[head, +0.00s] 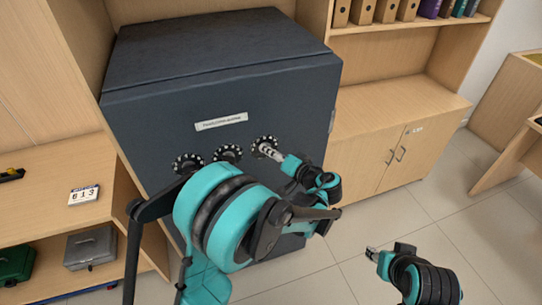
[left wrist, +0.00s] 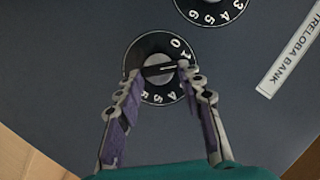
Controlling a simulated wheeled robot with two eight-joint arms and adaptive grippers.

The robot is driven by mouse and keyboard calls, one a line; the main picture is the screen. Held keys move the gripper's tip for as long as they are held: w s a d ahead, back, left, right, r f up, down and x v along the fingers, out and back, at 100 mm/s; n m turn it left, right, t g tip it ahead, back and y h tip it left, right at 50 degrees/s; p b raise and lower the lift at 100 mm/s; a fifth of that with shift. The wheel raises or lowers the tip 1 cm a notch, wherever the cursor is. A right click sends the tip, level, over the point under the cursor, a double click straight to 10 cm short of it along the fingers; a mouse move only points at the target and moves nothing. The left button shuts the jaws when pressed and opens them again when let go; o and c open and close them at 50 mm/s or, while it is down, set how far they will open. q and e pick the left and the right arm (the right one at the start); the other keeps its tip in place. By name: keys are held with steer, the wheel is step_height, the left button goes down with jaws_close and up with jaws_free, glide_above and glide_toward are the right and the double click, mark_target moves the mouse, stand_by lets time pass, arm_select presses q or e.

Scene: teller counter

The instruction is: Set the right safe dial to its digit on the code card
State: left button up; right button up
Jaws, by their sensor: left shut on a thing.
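The dark safe (head: 150,125) has three black dials with white digits in a row on its front. My left gripper (head: 268,150) is at the right dial (head: 258,141), shut on its knob. In the left wrist view the right dial (left wrist: 155,47) shows between the fingers of my left gripper (left wrist: 159,69). A white line lies across its knob, one end towards the 1; the exact setting is hard to tell. The code card (head: 84,195) on the left shelf reads 6 1 3. My right gripper (head: 371,253) is low at the right, away from the safe; its jaw state is unclear.
The middle dial (head: 227,153) and left dial (head: 187,162) sit beside the right one. A white name label (head: 221,122) is above them. A grey cash box (head: 91,247) and a green box (head: 15,263) stand on the lower left shelf. Floor is clear at right.

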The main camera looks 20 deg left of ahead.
arm_select(q)
steer(key=shift+w+d+f+m+y+b, duration=0.1)
steer(key=shift+f+m+y+b, duration=0.1)
steer(key=shift+m+y+b, duration=0.6)
steer(key=shift+w+d+f+m+y+b, duration=0.15)
steer(key=shift+m+y+b, duration=0.2)
steer(key=shift+m+b, duration=0.75)
steer(key=shift+s+f+m+y+b, duration=0.15)
steer(key=shift+m+y+b, duration=0.35)
steer(key=shift+m, duration=1)
steer(key=shift+w, duration=0.1)
steer(key=o, duration=1.2)
steer(key=shift+c, duration=0.2)
steer(key=v, duration=1.2)
steer(key=shift+f, duration=0.25)
